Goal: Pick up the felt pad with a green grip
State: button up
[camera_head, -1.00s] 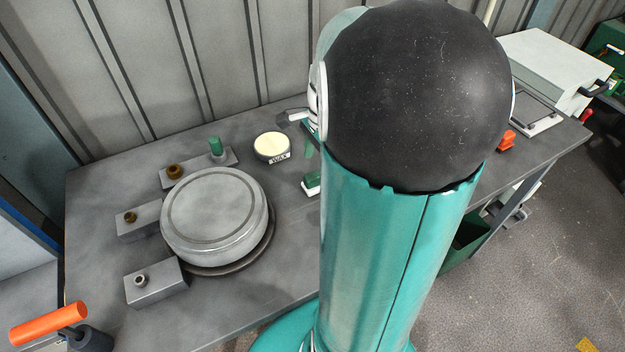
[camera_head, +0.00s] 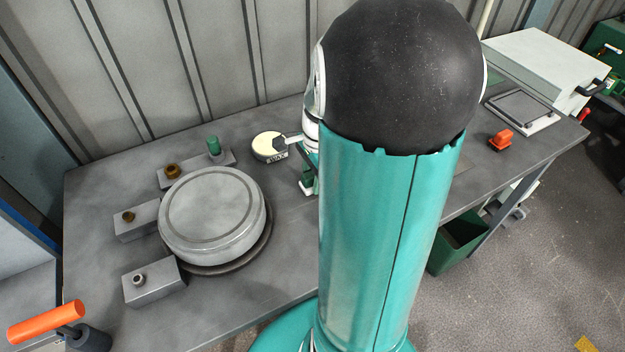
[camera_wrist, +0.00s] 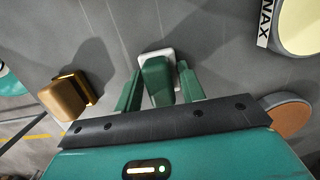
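The felt pad (camera_wrist: 143,56) with a green grip (camera_wrist: 157,80) stands on the grey table in the wrist view. Its pale base shows around the far end of the grip. My gripper (camera_wrist: 159,88) is open, with one green finger on each side of the grip. A narrow gap shows at the left finger; the right finger is very close to the grip, and I cannot tell if it touches. In the head view my gripper (camera_head: 309,172) is low over the table, and my arm hides much of it and the pad.
A wax tin (camera_head: 266,147) stands left of my gripper; it also shows in the wrist view (camera_wrist: 301,28). A large round grey drum (camera_head: 212,215) and knobbed blocks fill the table's left. A brown block (camera_wrist: 64,98) and an orange item (camera_head: 501,139) lie elsewhere. A white box (camera_head: 545,68) stands at right.

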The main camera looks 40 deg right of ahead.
jog(key=shift+r, duration=0.15)
jog(key=shift+r, duration=0.25)
notch_tip(320, 180, up, 2)
jog(key=shift+w+r, duration=0.1)
jog(key=s+r, duration=1)
jog(key=s, duration=0.4)
jog(key=shift+a, duration=0.2)
jog(key=shift+s, duration=0.1)
